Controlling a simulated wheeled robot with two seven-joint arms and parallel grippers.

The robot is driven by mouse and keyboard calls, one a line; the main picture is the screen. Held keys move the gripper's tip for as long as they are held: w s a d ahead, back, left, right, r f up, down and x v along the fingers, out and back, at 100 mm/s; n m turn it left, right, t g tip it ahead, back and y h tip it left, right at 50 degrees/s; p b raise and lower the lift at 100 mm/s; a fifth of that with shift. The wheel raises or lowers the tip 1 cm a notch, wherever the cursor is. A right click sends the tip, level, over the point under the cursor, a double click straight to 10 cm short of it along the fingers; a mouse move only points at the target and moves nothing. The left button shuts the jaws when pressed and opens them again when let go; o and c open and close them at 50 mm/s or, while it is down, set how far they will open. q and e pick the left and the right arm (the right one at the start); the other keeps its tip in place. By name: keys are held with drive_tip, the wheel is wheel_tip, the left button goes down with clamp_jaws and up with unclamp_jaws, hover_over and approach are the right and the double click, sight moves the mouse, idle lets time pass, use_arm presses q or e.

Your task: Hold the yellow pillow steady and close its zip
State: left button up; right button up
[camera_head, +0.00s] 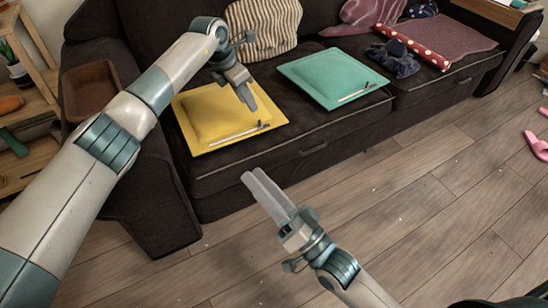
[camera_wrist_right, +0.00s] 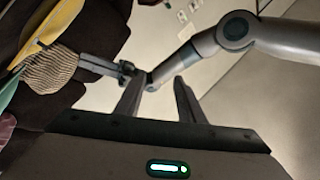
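The yellow pillow (camera_head: 205,112) lies flat on the left seat of the dark sofa. Its zip (camera_head: 240,134) runs along the near edge, with a small slider towards the right end. The pillow shows partly at the upper left of the right wrist view (camera_wrist_right: 48,30). My left gripper (camera_head: 249,100) hangs over the pillow's right part, fingers pointing down; the gap between them is unclear, as is any contact. It also shows in the right wrist view (camera_wrist_right: 92,64). My right gripper (camera_head: 255,178) is open and empty, in front of the sofa, apart from the pillow.
A teal pillow (camera_head: 328,72) with a zip lies to the right on the sofa (camera_head: 300,139). A striped cushion (camera_head: 264,28) leans behind. A brown tray (camera_head: 90,88) rests on the left armrest. Dark clothing (camera_head: 393,58) lies farther right. The wooden floor (camera_head: 420,195) in front is mostly clear.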

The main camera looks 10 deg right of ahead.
sight(233, 142)
drive_tip(key=w+d+f+m+g+h, duration=0.1)
drive_tip(key=w+d+f+m+g, duration=0.2)
drive_tip(key=w+f+m, duration=0.2)
drive_tip(key=w+d+f+m+g+h, duration=0.1)
drive_tip(key=w+d+f+m+g, duration=0.2)
drive_tip(key=w, duration=0.8)
wheel_tip(233, 142, down, 4)
drive_tip(key=shift+w+d+f+m+g+h, duration=0.2)
drive_tip(key=shift+m+g+h, duration=0.2)
drive_tip(key=shift+m, duration=0.7)
drive_tip(key=x, duration=1.7)
drive_tip(key=shift+w+a, duration=0.1)
drive_tip(key=shift+c, duration=0.7)
clamp_jaws()
use_arm(q)
drive_tip(key=shift+c, duration=0.7)
drive_tip(key=shift+w+a+r+m+g+h, duration=0.2)
drive_tip(key=shift+a+r+m, duration=0.2)
drive_tip(key=shift+r+m, duration=0.15)
drive_tip(key=shift+w+a+r+m+g+h, duration=0.1)
drive_tip(key=shift+a+r+m+h, duration=0.1)
drive_tip(key=shift+a+r+m, duration=0.3)
use_arm(e)
drive_tip(key=shift+f, duration=0.2)
